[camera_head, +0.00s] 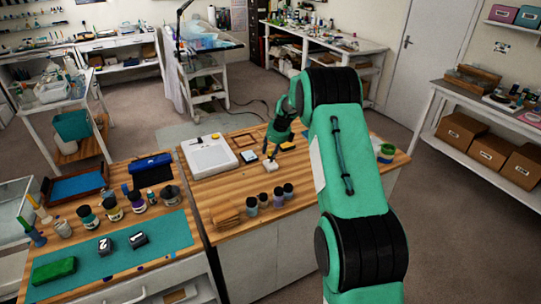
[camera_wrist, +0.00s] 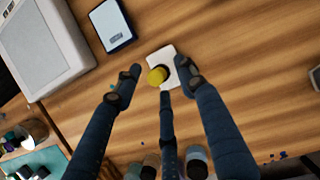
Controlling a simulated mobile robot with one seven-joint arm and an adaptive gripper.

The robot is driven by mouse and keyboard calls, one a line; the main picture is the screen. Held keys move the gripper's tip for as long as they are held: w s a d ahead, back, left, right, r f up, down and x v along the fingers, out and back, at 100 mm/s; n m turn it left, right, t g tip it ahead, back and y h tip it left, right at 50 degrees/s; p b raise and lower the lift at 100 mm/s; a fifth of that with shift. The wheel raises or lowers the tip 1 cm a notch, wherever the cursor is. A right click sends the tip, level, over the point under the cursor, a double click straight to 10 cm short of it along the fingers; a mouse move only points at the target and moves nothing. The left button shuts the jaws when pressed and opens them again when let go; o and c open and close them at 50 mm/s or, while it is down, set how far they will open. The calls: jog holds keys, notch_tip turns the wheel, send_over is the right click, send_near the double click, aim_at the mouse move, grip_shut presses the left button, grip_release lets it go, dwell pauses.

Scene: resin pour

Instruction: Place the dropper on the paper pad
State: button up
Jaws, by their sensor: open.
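A small yellow round-topped piece, which looks like the dropper's bulb (camera_wrist: 158,76), shows over the near left part of a white square pad (camera_wrist: 166,53) in the wrist view. I cannot tell whether it touches the pad, and the rest of the dropper is not clear. The white pad (camera_head: 270,168) also shows on the wooden bench in the head view. My gripper (camera_wrist: 160,82) is open, its dark fingers spread around the yellow piece, with a gap on either side. In the head view my gripper (camera_head: 272,152) is just above the pad.
A white box-like device (camera_head: 209,155) stands left of the pad, with a small scale (camera_wrist: 113,24) between them. Several dark-capped bottles (camera_head: 265,200) and a wooden stack (camera_head: 225,215) stand nearer the bench front. Bare wood lies to the right in the wrist view.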

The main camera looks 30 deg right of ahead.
jog(key=p+v, duration=0.2)
jog(key=v, duration=0.7)
jog(key=shift+r, duration=0.35)
jog(key=s+a+r+n, duration=0.8)
jog(key=s+a+r, duration=0.1)
jog(key=s+r, duration=0.3)
jog(key=s+a+r+n, duration=0.8)
jog(key=s+a+r, duration=0.2)
jog(key=s+r, duration=0.1)
jog(key=s+a+n, duration=0.3)
jog(key=s+n, duration=0.2)
jog(key=s, duration=0.6)
jog(key=s+a+n+t, duration=0.1)
jog(key=s+a+n, duration=0.2)
jog(key=s+n, duration=0.3)
jog(key=s+a+n, duration=0.3)
jog(key=s+n, duration=0.3)
jog(key=s, duration=1)
jog(key=shift+a+t+h, duration=0.2)
jog(key=shift+t+h, duration=0.1)
